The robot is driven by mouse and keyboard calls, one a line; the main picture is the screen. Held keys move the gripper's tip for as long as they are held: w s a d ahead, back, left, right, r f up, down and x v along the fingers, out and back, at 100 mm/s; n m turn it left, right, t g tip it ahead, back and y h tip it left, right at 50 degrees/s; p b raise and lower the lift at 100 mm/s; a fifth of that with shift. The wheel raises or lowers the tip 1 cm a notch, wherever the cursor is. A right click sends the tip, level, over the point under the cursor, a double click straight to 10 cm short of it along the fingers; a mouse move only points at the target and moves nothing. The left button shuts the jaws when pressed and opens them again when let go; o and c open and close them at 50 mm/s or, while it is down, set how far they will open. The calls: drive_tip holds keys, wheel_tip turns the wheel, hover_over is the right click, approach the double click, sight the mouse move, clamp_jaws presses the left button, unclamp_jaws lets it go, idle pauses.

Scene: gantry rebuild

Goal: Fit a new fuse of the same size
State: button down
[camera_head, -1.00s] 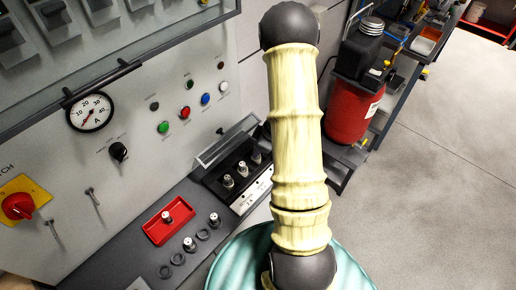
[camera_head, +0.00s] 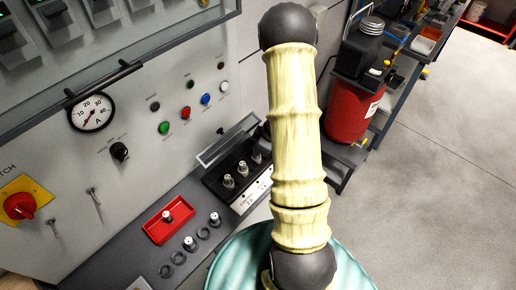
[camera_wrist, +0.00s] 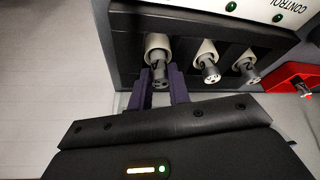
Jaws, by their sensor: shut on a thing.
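In the wrist view my gripper (camera_wrist: 163,88) has its two purple fingers on either side of a grey-tipped fuse (camera_wrist: 159,72), which sits in a pale collar at the left end of the black fuse block (camera_wrist: 190,22). I cannot tell how deep it is seated. Two more fuses, the middle one (camera_wrist: 208,68) and the right one (camera_wrist: 246,68), stand in the same block. In the head view my arm hides the gripper. The block's fuses (camera_head: 229,181) show beside a raised clear cover (camera_head: 228,140). Spare fuses (camera_head: 190,243) stand on the ledge among several dark rings.
A red tray (camera_head: 155,233) holding one fuse (camera_head: 168,216) lies left of the block; its edge shows in the wrist view (camera_wrist: 285,88). The panel carries a gauge (camera_head: 91,112), buttons and a red switch (camera_head: 20,205). A red canister (camera_head: 350,110) stands behind my arm.

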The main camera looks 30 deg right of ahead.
drive_tip(key=shift+f, duration=0.5)
drive_tip(key=c, duration=1.6)
unclamp_jaws()
drive_tip(key=shift+r, duration=0.1)
drive_tip(key=p+v, duration=1.1)
drive_tip(key=shift+s, duration=0.1)
